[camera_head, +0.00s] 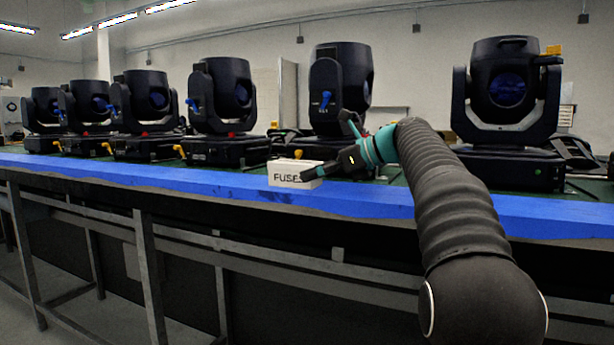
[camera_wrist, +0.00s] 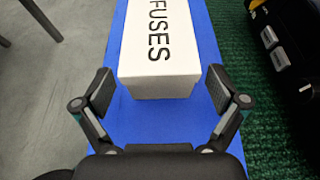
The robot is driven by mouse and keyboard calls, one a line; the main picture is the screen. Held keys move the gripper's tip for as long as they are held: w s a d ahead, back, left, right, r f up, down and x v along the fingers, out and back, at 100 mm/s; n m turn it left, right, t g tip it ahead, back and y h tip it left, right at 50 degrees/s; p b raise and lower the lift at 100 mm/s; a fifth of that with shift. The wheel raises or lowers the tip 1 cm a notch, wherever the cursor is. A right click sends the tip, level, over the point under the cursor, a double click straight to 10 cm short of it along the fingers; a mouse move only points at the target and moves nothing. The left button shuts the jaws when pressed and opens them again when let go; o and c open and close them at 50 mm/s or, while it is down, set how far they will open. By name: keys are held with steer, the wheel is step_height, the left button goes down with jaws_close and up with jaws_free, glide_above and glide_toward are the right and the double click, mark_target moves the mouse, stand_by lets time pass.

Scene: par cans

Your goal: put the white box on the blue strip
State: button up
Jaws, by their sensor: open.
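The white box (camera_head: 292,174) is marked "FUSES" and sits on the blue strip (camera_head: 150,180) along the front edge of the bench. In the wrist view the white box (camera_wrist: 158,60) lies lengthwise on the blue strip (camera_wrist: 150,122), with blue showing at its near end and right side. My gripper (camera_head: 328,150) is at the box's right end in the head view. In the wrist view my gripper (camera_wrist: 160,88) is open, one finger on either side of the box's near end. A gap shows on the right; any contact on the left is unclear.
Several black moving-head lights stand in a row on the green bench top behind the strip; one (camera_head: 340,85) is right behind my gripper and another (camera_head: 505,100) is to the right. Dark gear (camera_wrist: 285,50) lies right of the strip. The strip left of the box is clear.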

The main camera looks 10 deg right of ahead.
steer(key=p+v, duration=0.1)
steer(key=v, duration=0.8)
steer(key=shift+r, duration=0.1)
steer(key=shift+s+d, duration=0.1)
